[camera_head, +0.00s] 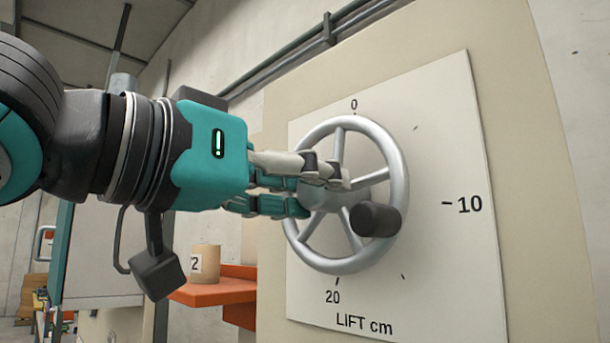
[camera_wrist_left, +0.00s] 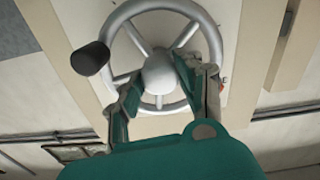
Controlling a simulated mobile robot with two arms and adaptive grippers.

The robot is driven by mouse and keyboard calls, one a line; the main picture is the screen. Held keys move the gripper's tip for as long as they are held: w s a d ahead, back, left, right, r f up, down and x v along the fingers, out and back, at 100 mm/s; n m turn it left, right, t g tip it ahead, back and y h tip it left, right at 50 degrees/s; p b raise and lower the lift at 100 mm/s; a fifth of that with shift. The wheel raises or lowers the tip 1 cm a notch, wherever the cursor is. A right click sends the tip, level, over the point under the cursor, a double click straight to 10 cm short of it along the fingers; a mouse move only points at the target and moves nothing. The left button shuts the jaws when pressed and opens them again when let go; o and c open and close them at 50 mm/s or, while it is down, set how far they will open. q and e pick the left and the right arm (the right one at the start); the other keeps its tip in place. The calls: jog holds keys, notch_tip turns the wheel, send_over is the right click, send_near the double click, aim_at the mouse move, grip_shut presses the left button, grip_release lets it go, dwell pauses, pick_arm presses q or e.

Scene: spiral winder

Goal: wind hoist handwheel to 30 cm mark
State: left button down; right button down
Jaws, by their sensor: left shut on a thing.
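The silver spoked handwheel (camera_head: 397,165) is mounted on a white dial plate (camera_head: 455,270) marked 0 at the top, 10 at the right and 20 at the lower left, with "LIFT cm" below. Its black knob (camera_head: 375,219) sits at the lower right, between the 10 and 20 marks. My left gripper (camera_head: 318,190) reaches in from the left and is shut on the wheel's middle. In the left wrist view its fingers (camera_wrist_left: 160,85) lie on both sides of the round hub, and the knob (camera_wrist_left: 90,58) shows at the upper left. The fingers partly hide the hub and spokes.
An orange shelf (camera_head: 215,290) with a tan cylinder (camera_head: 205,262) labelled with a 2 stands at the lower left, below my left arm. Grey pipes (camera_head: 300,43) run along the wall above. The plate right of the wheel is clear.

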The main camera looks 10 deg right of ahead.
pick_arm(q)
jog(key=shift+m, duration=0.3)
pick_arm(e)
jog(key=shift+w+a+r, duration=0.15)
jog(key=shift+w+a, duration=0.1)
jog(key=shift+w, duration=0.1)
jog(key=shift+d, duration=0.1)
pick_arm(q)
jog(key=c, duration=0.8)
grip_release()
jog(key=shift+c, duration=0.2)
pick_arm(e)
jog(key=shift+d, duration=0.25)
jog(key=shift+s, duration=0.1)
pick_arm(q)
jog(key=v, duration=1.2)
pick_arm(e)
jog(key=shift+a, duration=0.1)
